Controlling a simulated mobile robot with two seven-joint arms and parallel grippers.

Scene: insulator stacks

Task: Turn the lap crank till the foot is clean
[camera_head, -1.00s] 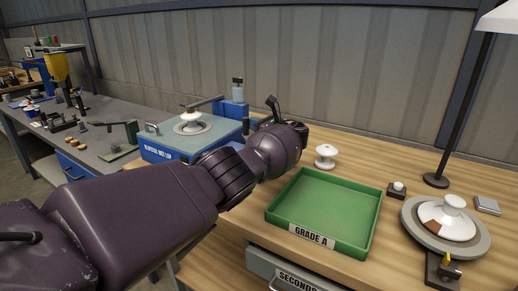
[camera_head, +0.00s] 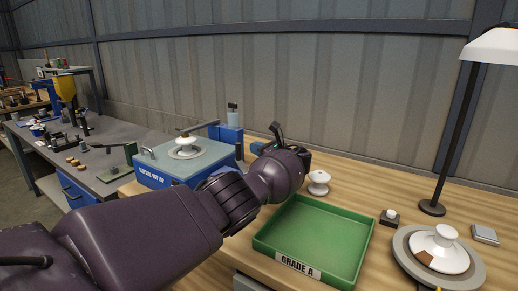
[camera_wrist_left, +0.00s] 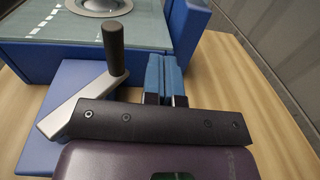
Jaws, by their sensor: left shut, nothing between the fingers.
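The blue wet lap (camera_head: 180,178) stands on the bench at left centre, with a white insulator (camera_head: 186,142) on its round plate (camera_head: 184,153). The foot's underside is hidden. In the left wrist view, the crank's silver arm (camera_wrist_left: 72,105) and upright black knob (camera_wrist_left: 113,48) stand beside the lap's blue wall. My left gripper (camera_wrist_left: 166,78) has its blue fingers shut and empty, right of the knob and not around it; I cannot tell if they touch. My right gripper is not seen.
The green Grade A tray (camera_head: 258,246) lies right of my arm. A small white insulator (camera_head: 318,182) stands behind it. A round grey stand (camera_head: 402,256) with a chipped white insulator (camera_head: 440,248) and a lamp (camera_head: 434,206) stand at right.

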